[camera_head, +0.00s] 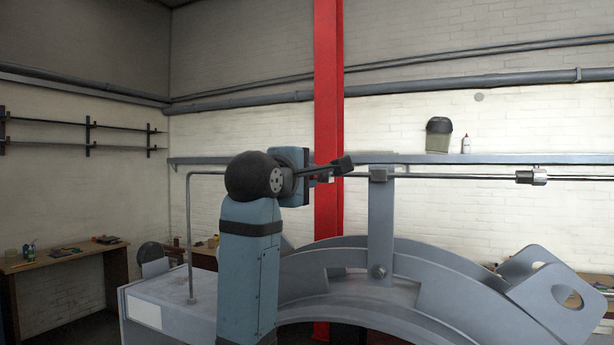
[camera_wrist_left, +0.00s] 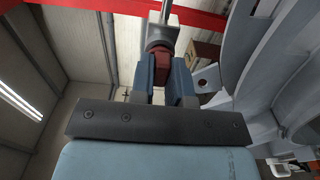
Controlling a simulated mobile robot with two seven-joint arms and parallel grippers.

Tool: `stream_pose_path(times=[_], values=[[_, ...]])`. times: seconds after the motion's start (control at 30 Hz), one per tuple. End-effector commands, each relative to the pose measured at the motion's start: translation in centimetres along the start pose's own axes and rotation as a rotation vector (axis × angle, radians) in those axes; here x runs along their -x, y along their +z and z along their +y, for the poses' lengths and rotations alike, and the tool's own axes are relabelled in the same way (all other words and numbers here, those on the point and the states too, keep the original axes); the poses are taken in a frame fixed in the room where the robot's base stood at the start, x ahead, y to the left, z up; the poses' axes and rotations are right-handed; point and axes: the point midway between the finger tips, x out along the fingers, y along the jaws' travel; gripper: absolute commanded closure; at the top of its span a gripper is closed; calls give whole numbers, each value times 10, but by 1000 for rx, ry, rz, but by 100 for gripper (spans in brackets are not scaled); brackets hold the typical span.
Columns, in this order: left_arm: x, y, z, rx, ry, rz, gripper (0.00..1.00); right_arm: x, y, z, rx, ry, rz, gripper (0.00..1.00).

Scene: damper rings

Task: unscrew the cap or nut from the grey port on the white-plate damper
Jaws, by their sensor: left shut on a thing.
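My left gripper (camera_head: 326,176) is at the end of the blue arm in the middle of the head view, beside the thin horizontal pipe. In the left wrist view its two blue fingers (camera_wrist_left: 166,84) are shut on a dark red cap (camera_wrist_left: 161,65). The cap sits at the end of a grey port (camera_wrist_left: 159,36), in line with it; I cannot tell whether they still touch. The head view hardly shows the cap behind the gripper. A white plate (camera_head: 144,312) is on the grey box at lower left. My right gripper is not in view.
A large grey curved ring (camera_head: 450,298) with an upright bracket (camera_head: 381,222) fills the lower right. The thin pipe (camera_head: 450,175) runs right from my gripper through a block (camera_head: 378,175) to a silver fitting (camera_head: 531,177). A red column (camera_head: 328,80) stands behind.

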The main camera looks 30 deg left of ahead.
Motion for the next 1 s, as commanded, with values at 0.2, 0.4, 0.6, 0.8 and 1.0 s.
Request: stream_pose_path(times=[0.2,0.4,0.6,0.8,1.0], values=[[9,0,0,-1,1,-1,100,0,0,0,0,0,-1,57],[17,0,0,-2,1,0,100,0,0,1,0,2,-1,57],[25,0,0,-3,1,0,100,0,0,1,0,2,-1,57],[33,0,0,-3,1,0,100,0,0,1,0,2,-1,57],[41,0,0,-3,1,0,100,0,0,1,0,2,0,57]])
